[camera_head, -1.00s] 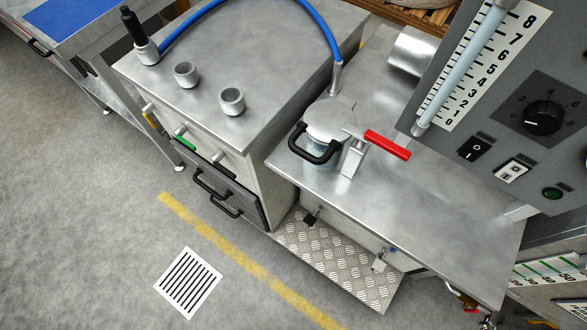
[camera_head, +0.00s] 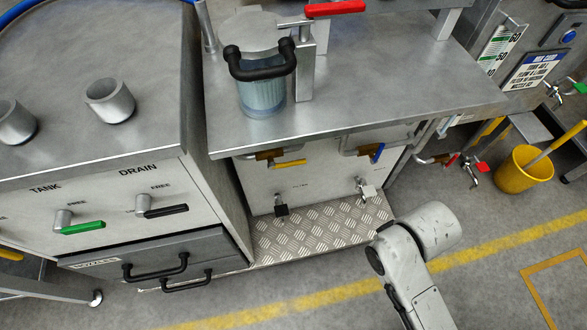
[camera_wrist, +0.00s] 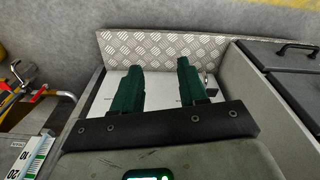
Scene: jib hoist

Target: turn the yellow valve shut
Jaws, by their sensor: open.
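The yellow valve handle (camera_head: 289,163) is on the pale panel under the metal counter, left of a blue-handled valve (camera_head: 378,153). The yellow handle lies roughly level, with a brown-bronze valve body at its left end, partly under the counter edge. My gripper (camera_wrist: 159,68) shows in the wrist view with two green fingers apart and nothing between them. The pale panel and tread plate lie beyond the fingers. I cannot make out the yellow handle in the wrist view. The head view shows part of my arm at the lower right, but not the gripper.
A tread-plate step (camera_head: 318,230) lies below the panel. Two small fittings hang above it. The counter (camera_head: 400,90) overhangs the valves and bears a lidded clear vessel (camera_head: 262,95) and a red lever (camera_head: 335,9). A drawer cabinet (camera_head: 120,175) stands left. A yellow bucket (camera_head: 522,170) stands right.

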